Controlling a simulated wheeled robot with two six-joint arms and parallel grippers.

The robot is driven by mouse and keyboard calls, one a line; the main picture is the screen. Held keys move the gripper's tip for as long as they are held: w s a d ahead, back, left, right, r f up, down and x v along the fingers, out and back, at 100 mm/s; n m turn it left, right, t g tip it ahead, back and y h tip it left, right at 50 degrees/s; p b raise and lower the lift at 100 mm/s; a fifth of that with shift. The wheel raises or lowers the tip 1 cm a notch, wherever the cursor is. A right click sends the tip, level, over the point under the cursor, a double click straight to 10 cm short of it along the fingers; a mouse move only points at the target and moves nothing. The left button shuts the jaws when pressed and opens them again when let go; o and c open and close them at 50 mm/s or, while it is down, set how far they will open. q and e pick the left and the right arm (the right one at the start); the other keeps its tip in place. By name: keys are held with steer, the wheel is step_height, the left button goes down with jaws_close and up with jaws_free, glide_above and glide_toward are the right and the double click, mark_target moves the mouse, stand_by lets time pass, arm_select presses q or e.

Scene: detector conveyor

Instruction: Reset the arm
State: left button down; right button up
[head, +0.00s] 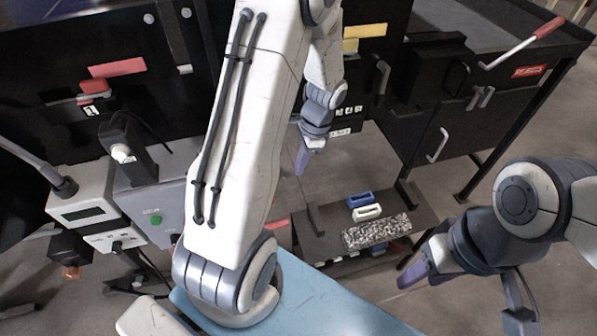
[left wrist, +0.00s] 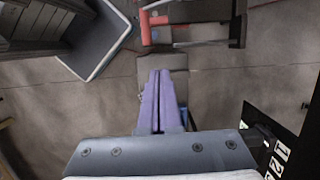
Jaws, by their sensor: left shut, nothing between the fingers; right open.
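My left gripper (head: 303,160) hangs in the middle of the head view, at the end of the white left arm, pointing down. In the left wrist view its purple fingers (left wrist: 160,100) are closed together with nothing between them. My right gripper (head: 412,274) is at the right of the head view, pointing left, low over the floor. Its purple fingertips show, but the gap between them is hard to see from this angle. Neither gripper touches an object.
A black platform (head: 312,243) holds a speckled block (head: 377,232) and blue and white handled pieces (head: 366,212). A grey box with a green button (head: 154,219) stands at left. A black cabinet with a red-handled lever (head: 545,29) stands at upper right. Open floor (head: 440,205) lies between.

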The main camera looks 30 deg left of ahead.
arm_select(q)
steer(key=shift+d+r, duration=0.1)
stand_by(0.4)
steer(key=s+d+r+t, duration=0.1)
steer(key=s+d+r, duration=0.2)
steer(key=d+r, duration=0.35)
steer(key=s+d+r+t, duration=0.1)
steer(key=s+d+r, duration=0.25)
steer(key=d, duration=0.55)
steer(key=s+d+r+n+h, duration=0.1)
steer(key=s+d+r+h, duration=0.1)
steer(key=s+d+r, duration=0.2)
steer(key=s+d, duration=0.3)
steer(key=s, duration=0.5)
steer(key=shift+d+r+h, duration=0.35)
steer(key=shift+d+h, duration=0.05)
